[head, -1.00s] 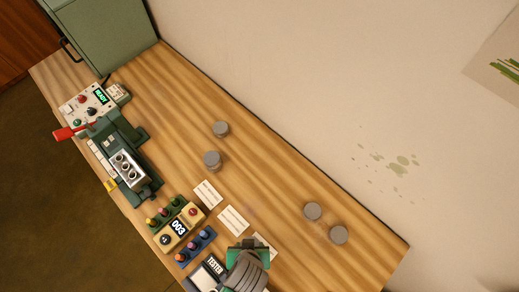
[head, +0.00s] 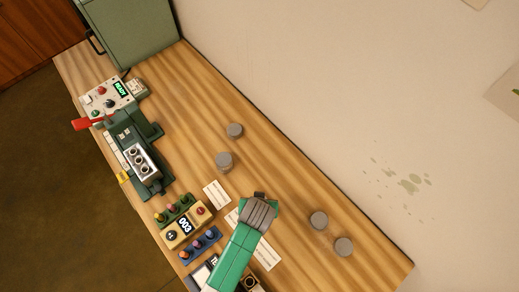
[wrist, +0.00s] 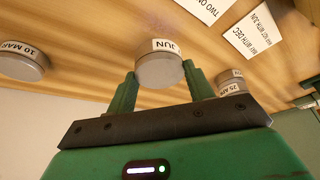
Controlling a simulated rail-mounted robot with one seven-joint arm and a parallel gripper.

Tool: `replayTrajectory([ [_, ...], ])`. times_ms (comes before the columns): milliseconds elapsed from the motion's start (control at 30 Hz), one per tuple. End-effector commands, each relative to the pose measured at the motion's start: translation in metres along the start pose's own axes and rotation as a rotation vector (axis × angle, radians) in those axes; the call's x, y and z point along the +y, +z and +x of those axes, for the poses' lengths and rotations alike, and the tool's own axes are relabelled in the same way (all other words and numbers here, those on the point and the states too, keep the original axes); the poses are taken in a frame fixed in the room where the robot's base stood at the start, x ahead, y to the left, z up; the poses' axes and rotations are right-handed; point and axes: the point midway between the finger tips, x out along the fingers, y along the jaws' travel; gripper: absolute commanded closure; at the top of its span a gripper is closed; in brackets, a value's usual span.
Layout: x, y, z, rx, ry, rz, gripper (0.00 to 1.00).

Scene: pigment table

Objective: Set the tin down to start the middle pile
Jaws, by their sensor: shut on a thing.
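My gripper (wrist: 157,88) is shut on a grey tin (wrist: 158,70) whose white label ends in "JUN". A finger is on each side of the tin. In the head view my gripper (head: 259,200) is over the table beside the row of cards, and the held tin is hidden under it. I cannot tell whether the tin touches the wood. A tin labelled "10 MAR" (wrist: 22,66) is at the left of the wrist view. At the right, a tin labelled "25 AP" (wrist: 232,87) appears stacked with another tin (wrist: 229,74).
In the head view, two tin spots (head: 235,130) (head: 224,163) lie left of my gripper and two tins (head: 319,220) (head: 343,247) lie right. Printed cards (head: 216,195) lie along the front. A button box (head: 185,226) and a press (head: 140,155) stand left. Bare wood lies toward the wall.

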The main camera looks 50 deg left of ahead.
Motion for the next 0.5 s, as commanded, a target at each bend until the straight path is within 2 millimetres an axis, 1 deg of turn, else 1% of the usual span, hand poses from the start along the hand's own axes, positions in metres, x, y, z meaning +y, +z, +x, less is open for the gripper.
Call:
replayTrajectory([
  [33, 0.001, -0.003, 0.007, 0.000, 0.000, -0.002, 0.71],
  [100, 0.000, 0.004, 0.020, -0.002, -0.001, 0.000, 0.72],
  [200, 0.000, 0.009, 0.031, 0.001, 0.000, -0.001, 0.72],
  [500, 0.000, 0.010, 0.034, 0.002, 0.001, -0.001, 0.72],
])
